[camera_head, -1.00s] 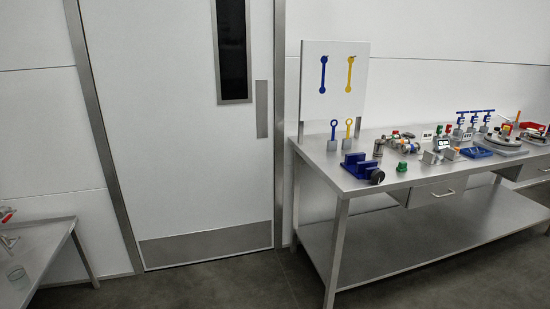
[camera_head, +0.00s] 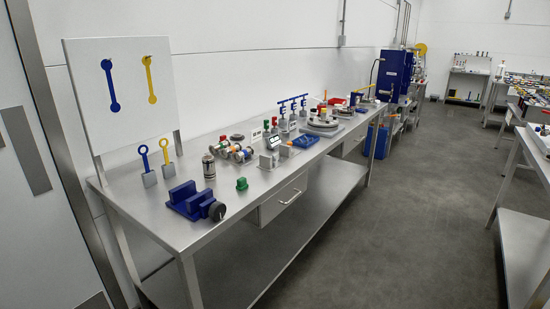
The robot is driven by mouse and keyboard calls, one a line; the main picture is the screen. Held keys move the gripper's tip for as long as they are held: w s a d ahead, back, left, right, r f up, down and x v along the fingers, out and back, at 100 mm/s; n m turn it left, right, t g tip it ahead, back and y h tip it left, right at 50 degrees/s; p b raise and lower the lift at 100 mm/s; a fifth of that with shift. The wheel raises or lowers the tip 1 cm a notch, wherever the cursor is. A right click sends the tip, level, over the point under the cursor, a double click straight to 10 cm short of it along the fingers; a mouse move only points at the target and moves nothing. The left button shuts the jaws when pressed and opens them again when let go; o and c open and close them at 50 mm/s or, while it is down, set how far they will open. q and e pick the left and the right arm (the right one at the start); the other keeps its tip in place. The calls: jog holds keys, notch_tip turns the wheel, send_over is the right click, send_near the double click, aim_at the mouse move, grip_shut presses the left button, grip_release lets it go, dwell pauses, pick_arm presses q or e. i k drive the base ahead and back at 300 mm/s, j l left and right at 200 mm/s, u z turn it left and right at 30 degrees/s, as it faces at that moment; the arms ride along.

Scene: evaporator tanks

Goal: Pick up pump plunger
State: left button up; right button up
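I cannot tell which item is the pump plunger; the parts are small at this distance. Candidates stand on the long steel bench (camera_head: 235,215). A silver and dark cylinder (camera_head: 208,166) stands upright near its left part. Several metal pump-like parts with red and green pieces (camera_head: 232,150) lie behind it. A small green part (camera_head: 242,184) sits alone nearer the front edge. Neither of my grippers shows in the head view.
A blue vise (camera_head: 190,198) with a black knob sits at the bench's near end. A white board (camera_head: 125,95) with blue and yellow tools stands behind it. A drawer (camera_head: 284,198) is under the bench top. The floor (camera_head: 420,200) to the right is clear.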

aim_at(208, 160)
jog(key=i+l+z, duration=0.1)
jog(key=i+z, duration=0.9)
jog(key=i+l+u, duration=0.15)
jog(key=i+u, duration=0.2)
jog(key=i+l+u, duration=0.3)
jog(key=i, duration=0.2)
